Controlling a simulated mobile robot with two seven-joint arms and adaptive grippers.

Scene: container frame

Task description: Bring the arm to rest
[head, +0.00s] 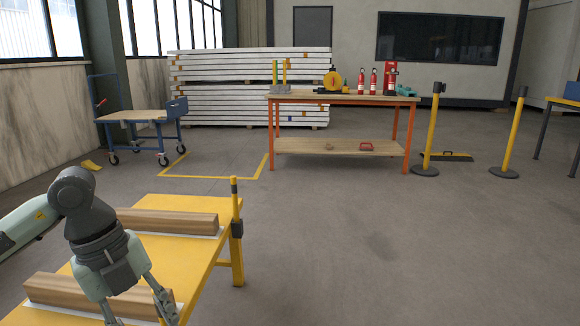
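My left arm (75,195) comes in from the left, its grey joint bent above a yellow table (175,248). My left gripper (137,314) points down over the near part of this table. Its two fingers are spread apart, with no object visible between them; the tips lie at the bottom picture edge. Behind the fingers lies a wooden beam (50,292) on a white strip. Whether the fingers touch the beam or the table cannot be told. My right gripper is not in view.
A second wooden beam (175,221) lies farther back on the yellow table, near its yellow corner post (236,205). A blue cart (140,116), an orange-legged workbench (340,98) and yellow barrier posts (431,130) stand farther back. The floor (370,240) to the right is clear.

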